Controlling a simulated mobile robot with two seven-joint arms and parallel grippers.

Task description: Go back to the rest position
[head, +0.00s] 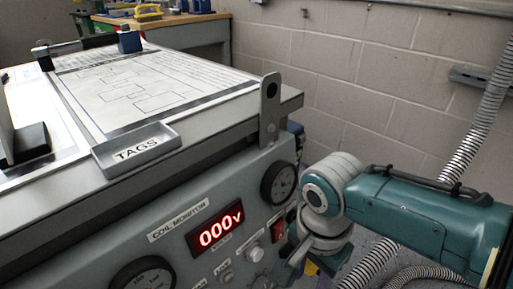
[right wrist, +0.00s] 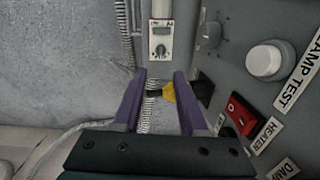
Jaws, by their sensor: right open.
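My right arm (head: 400,215) comes in from the right in the head view, with its hand low in front of the grey control panel's right end. In the right wrist view, my right gripper (right wrist: 160,78) has its two purple fingers apart. A small yellow thing with a black part (right wrist: 169,92) shows in the gap between them. I cannot tell how far beyond the fingertips it is, and neither finger visibly closes on it. My left gripper is in neither view.
The coil monitor panel has a red display (head: 215,229) reading 000V, a red switch (head: 278,230) and black dials (head: 279,183). A TAGS tray (head: 137,150) sits on the top edge. Ribbed hoses (head: 480,130) run at the right. A workbench (head: 160,22) stands behind.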

